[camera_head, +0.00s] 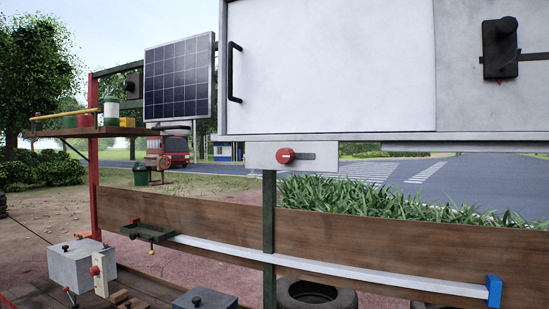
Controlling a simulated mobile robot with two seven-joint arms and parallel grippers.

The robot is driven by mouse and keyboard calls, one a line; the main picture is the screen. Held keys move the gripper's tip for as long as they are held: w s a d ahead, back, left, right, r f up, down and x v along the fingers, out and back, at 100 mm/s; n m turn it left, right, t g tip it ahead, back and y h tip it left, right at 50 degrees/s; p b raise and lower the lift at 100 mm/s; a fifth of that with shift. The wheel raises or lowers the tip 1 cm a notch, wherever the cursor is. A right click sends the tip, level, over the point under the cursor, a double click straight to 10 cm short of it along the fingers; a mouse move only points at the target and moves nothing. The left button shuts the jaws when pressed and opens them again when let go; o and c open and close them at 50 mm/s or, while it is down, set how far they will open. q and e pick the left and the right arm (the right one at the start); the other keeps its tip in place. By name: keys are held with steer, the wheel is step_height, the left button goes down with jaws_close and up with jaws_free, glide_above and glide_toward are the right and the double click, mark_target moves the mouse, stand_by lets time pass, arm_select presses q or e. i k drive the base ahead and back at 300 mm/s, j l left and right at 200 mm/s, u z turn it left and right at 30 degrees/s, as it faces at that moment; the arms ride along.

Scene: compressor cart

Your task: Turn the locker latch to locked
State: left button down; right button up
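The white locker (335,68) fills the top middle of the head view, with its door flat against the front and a black upright handle (234,72) at the door's left edge. A dark grey bar or slot (318,156) extends to the right of the knob. Neither of my grippers is in view, and nothing touches the latch.
A solar panel (179,80) hangs left of the locker. A dark knobbed switch (499,47) is at the upper right. A wooden board (400,246) with a long white rail (330,268) crosses below. Grey boxes (80,266) stand lower left. Space before the latch is clear.

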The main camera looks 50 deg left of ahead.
mark_target(284, 156)
steer(key=u, duration=1.55)
